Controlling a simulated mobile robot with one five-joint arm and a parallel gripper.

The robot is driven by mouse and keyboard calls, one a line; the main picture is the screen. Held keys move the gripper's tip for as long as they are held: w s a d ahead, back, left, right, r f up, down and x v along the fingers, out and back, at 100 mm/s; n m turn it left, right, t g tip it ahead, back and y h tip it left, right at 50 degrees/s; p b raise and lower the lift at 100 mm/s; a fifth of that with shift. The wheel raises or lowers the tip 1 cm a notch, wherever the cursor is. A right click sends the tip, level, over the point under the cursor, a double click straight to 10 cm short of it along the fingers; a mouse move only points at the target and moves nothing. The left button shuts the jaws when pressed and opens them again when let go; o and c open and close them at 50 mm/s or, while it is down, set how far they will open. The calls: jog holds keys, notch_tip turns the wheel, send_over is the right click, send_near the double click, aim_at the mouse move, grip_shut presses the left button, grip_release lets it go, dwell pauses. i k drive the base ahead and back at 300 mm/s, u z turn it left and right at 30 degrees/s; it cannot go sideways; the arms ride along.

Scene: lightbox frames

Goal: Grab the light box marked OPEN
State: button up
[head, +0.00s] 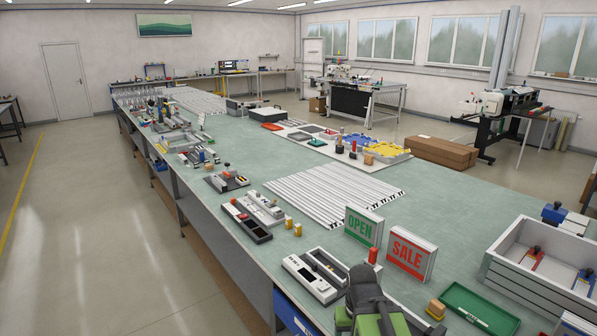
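The light box marked OPEN (363,227) stands upright on the green table top. A dark grey and green shape (368,297) at the bottom edge appears to be my arm's end with my gripper. It is in front of and below the two boxes, apart from the OPEN box. Its fingertips cannot be made out, and nothing is seen held.
A red cylinder (373,256) stands between the boxes, near their front. Long white frame profiles (330,195) lie behind and left of OPEN. A grey-white device (312,276) lies front left, a green tray (476,309) front right, and a large grey crate (508,262) right.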

aim_at(367, 226)
jog(key=z, duration=0.15)
jog(key=k, duration=0.45)
jog(key=u, duration=0.95)
jog(key=i, duration=1.4)
jog(key=u, duration=0.35)
jog(key=i, duration=1.05)
jog(key=z, duration=0.45)
jog(key=k, duration=0.55)
jog(key=u, duration=0.2)
jog(key=k, duration=0.25)
jog(key=z, duration=0.35)
jog(key=i, duration=0.8)
jog(key=u, duration=0.05)
